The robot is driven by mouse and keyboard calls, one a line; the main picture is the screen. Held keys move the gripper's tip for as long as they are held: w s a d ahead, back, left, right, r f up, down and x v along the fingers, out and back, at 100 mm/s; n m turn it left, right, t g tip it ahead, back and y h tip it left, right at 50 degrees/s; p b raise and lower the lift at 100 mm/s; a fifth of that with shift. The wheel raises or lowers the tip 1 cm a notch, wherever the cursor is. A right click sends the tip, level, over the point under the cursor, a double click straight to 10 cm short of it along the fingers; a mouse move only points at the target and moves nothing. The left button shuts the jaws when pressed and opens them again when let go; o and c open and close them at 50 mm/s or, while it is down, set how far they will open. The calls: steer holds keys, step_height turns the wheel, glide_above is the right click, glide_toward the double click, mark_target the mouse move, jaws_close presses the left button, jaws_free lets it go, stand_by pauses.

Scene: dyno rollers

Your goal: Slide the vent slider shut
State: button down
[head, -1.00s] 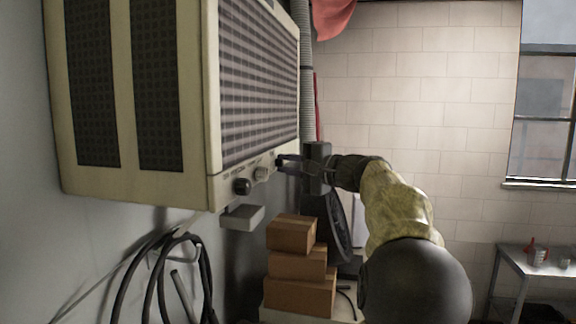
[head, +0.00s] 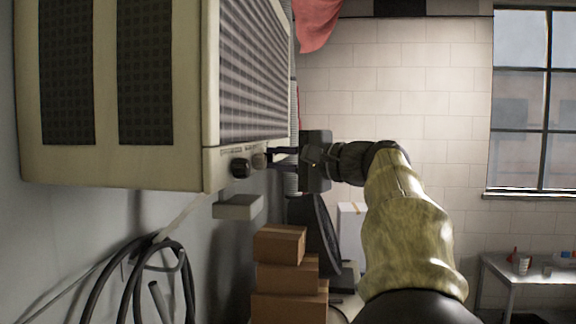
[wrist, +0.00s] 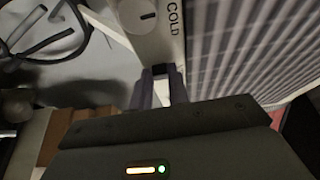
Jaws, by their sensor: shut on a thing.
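The vent slider shows in the wrist view as a small dark piece (wrist: 165,70) between my fingertips, at the edge of the cream control strip. In the head view it is hidden at the fingertips. My gripper (head: 271,156) reaches in from the right to the lower front strip of the wall-mounted air conditioner (head: 211,110), beyond its two knobs. The two fingers (wrist: 163,88) are close together, shut on the slider. A dark knob (head: 240,168) and a second knob (head: 260,161) sit left of the fingertips. The word COLD and a pale knob (wrist: 147,17) show in the wrist view.
A small grey box (head: 238,207) is on the wall below the unit. Black cables (head: 140,255) hang at lower left. Stacked cardboard boxes (head: 288,275) stand below my gripper. A metal table (head: 500,265) stands at the far right under the window (head: 520,110).

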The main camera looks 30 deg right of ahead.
steer(key=shift+f, duration=0.15)
steer(key=c, duration=1.7)
jaws_free()
steer(key=shift+c, duration=0.2)
steer(key=o, duration=0.4)
steer(key=shift+s+a, duration=0.15)
steer(key=shift+a, duration=0.1)
steer(key=shift+d, duration=0.1)
steer(key=shift+d, duration=0.15)
